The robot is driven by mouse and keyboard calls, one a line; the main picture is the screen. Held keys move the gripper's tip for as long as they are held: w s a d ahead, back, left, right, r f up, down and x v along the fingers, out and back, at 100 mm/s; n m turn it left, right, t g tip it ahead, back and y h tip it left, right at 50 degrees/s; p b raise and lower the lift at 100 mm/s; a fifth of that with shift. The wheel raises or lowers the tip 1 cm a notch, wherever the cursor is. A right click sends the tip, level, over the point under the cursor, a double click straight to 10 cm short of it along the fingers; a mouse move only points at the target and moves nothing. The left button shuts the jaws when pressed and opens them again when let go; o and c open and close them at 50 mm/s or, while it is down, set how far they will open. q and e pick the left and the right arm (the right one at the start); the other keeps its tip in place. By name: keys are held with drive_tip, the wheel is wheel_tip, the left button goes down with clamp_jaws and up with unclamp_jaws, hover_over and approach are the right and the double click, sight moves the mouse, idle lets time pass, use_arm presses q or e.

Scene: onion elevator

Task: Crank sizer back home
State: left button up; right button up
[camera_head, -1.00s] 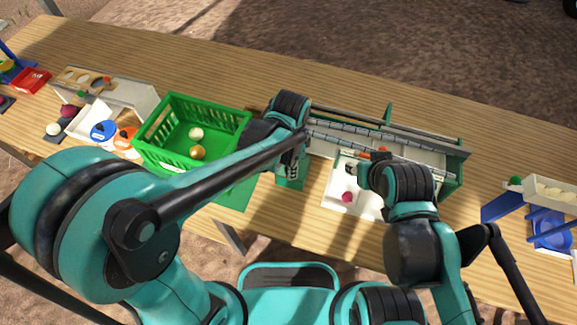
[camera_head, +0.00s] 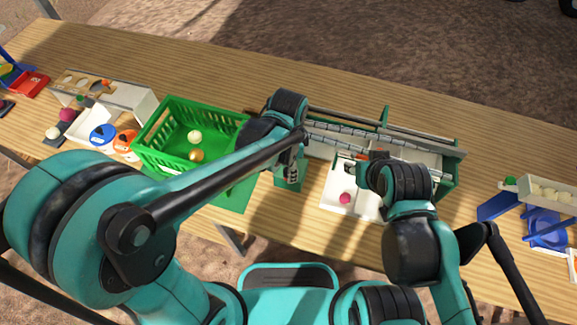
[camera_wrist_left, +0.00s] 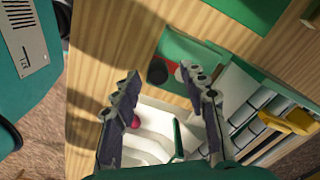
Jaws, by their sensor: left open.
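The sizer (camera_head: 425,148) is a long green and white machine with grey metal rollers, right of centre in the head view. My left gripper (camera_head: 292,172) is at its left end, pointing down. In the left wrist view my left gripper (camera_wrist_left: 165,88) is open, with nothing between its fingers. Beyond them is a green panel with a dark round knob (camera_wrist_left: 157,72) and a small red and white spot; which part is the crank I cannot tell. My right gripper (camera_head: 368,158) is over the sizer's front edge, its fingers mostly hidden by its wrist.
A white tray (camera_head: 331,197) in front of the sizer holds a magenta onion (camera_head: 345,198). A green crate (camera_head: 165,150) with onions stands to the left. A blue stand (camera_head: 497,206) is at the right. A yellow piece (camera_wrist_left: 290,120) shows in the left wrist view.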

use_arm(q)
drive_tip(key=shift+r+p, duration=2.05)
drive_tip(key=shift+r, duration=0.75)
use_arm(e)
wheel_tip(320, 180, up, 4)
drive_tip(key=shift+r, duration=0.2)
